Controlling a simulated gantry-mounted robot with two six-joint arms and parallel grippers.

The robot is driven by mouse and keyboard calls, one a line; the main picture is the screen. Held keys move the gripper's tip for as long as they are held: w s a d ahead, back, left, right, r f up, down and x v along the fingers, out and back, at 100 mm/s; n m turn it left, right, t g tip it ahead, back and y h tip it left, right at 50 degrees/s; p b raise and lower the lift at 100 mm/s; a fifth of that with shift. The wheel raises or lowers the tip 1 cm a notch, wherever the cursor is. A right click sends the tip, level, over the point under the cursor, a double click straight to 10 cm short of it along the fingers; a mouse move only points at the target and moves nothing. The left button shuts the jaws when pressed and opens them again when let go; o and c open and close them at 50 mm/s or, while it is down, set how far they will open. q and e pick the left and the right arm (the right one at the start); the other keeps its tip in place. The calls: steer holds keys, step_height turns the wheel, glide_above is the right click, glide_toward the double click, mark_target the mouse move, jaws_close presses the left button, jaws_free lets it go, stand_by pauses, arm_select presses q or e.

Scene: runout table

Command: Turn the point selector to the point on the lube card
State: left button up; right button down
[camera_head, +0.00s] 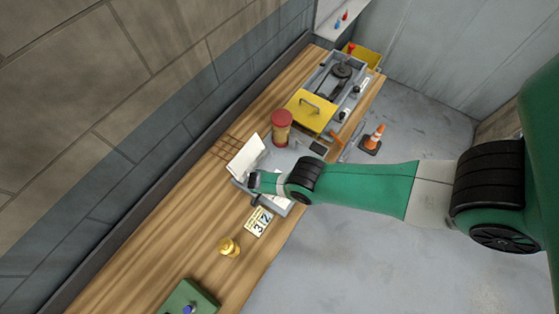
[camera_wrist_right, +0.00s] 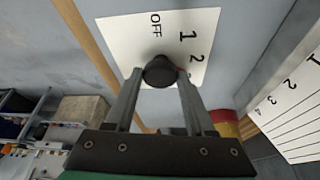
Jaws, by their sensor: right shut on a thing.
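The point selector is a black knob (camera_wrist_right: 160,71) on a white dial plate (camera_wrist_right: 130,35) marked OFF, 1 and 2; other marks are hidden. My right gripper (camera_wrist_right: 161,78) has its fingers on both sides of the knob and is shut on it. A small red spot shows beside the knob near the 2, but I cannot tell where the knob points. In the head view my right gripper (camera_head: 256,182) is at the grey box (camera_head: 276,204), covering the selector. A card (camera_head: 259,222) with the digits 3 and 2 lies on the bench. My left gripper is out of view.
A white sheet (camera_wrist_right: 297,112) with numbered lines stands beside the dial. On the bench (camera_head: 165,235) are a red canister (camera_head: 282,128), a yellow-lidded unit (camera_head: 310,112), a brass piece (camera_head: 229,247) and a green box (camera_head: 190,299). A cone (camera_head: 375,137) stands on the floor.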

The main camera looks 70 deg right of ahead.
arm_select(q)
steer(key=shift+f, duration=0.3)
arm_select(e)
steer(key=shift+m, duration=0.4)
steer(key=shift+c, duration=1.4)
jaws_free()
